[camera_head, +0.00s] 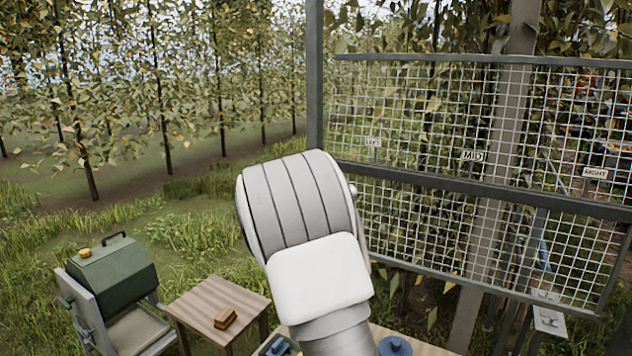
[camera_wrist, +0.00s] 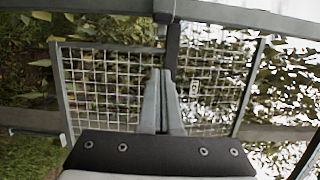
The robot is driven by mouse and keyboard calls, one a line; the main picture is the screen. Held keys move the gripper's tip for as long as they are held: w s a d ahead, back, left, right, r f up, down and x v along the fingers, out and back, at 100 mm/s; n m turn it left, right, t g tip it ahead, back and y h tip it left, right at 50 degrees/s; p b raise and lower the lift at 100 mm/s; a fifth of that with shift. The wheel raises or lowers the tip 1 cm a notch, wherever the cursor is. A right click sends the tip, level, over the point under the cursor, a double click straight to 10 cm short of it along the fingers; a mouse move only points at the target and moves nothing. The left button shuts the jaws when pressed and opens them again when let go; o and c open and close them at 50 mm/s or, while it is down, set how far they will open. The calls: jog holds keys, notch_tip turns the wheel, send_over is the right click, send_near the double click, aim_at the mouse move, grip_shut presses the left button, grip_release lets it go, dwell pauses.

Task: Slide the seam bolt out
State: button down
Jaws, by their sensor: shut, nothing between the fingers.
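In the wrist view my gripper (camera_wrist: 161,75) is shut and empty, its fingers pointing toward a mesh gate. A dark vertical bar (camera_wrist: 173,48) stands just past the fingertips, between two mesh panels (camera_wrist: 100,85). I cannot make out for certain which part is the seam bolt. In the head view the framed mesh (camera_head: 430,110) stands at the right, with a dark rail (camera_head: 480,187) between its upper and lower panels. It carries small signs LEFT (camera_head: 373,143), MID (camera_head: 473,156) and RIGHT (camera_head: 595,173). My arm hides my gripper there.
A green box (camera_head: 115,275) with a handle sits on a grey stand at the left. A wooden table (camera_head: 205,305) holds a brown block (camera_head: 226,318). A round blue object (camera_head: 395,346) lies at the bottom. A grey post (camera_head: 315,70) stands at the mesh's left edge. Grass and trees lie behind.

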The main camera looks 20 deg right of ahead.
jog(key=w+d+p, duration=0.3)
jog(key=w+p, duration=0.1)
jog(key=w, duration=0.6)
jog(key=shift+w, duration=0.15)
jog(key=w+a, duration=0.1)
jog(key=w+a+p, duration=0.1)
jog(key=w, duration=0.1)
jog(key=shift+w+a, duration=0.15)
jog(key=shift+a, duration=0.15)
jog(key=shift+d, duration=0.1)
dwell(0.4)
